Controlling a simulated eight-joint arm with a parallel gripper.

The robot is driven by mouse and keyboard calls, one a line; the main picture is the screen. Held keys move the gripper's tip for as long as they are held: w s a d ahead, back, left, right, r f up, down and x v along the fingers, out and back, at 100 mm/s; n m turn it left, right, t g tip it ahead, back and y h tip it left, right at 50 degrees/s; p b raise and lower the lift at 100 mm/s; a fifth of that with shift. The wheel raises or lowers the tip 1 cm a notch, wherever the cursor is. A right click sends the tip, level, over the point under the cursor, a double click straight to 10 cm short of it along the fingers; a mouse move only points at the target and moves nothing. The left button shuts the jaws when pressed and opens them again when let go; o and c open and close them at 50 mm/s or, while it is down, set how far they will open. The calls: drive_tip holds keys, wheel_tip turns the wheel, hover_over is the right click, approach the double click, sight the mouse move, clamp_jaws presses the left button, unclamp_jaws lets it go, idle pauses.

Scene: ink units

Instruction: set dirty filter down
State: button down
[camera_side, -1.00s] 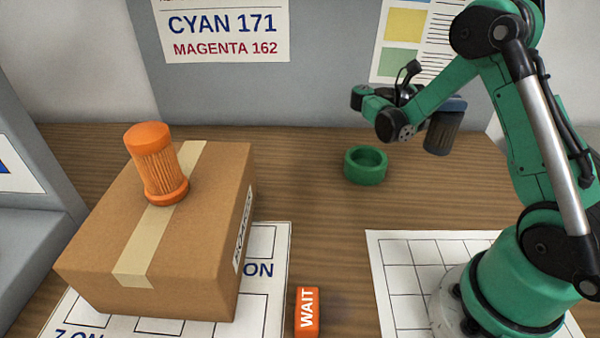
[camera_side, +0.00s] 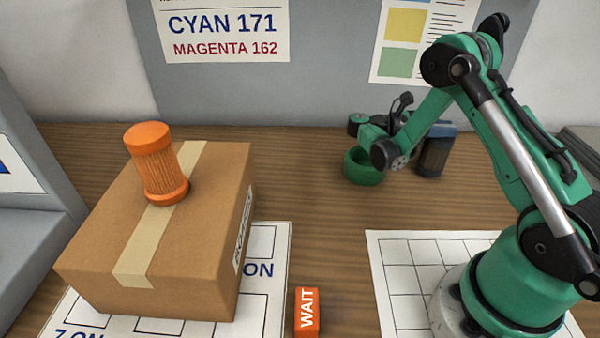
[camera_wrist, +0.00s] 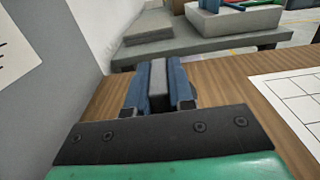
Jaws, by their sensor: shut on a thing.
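The orange filter (camera_side: 157,165) stands on the cardboard box (camera_side: 95,265) at left, apart from my gripper.
A white grid sheet (camera_side: 400,255) lies in front of the dark filter. An orange WAIT block (camera_side: 307,312) lies at front centre. A grey panel (camera_side: 325,70) stands behind the table. Bare wood (camera_side: 320,225) lies between the box and the grid sheet.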

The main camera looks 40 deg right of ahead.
drive_tip(key=shift+f, duration=0.6)
drive_tip(key=c, duration=0.7)
unclamp_jaws()
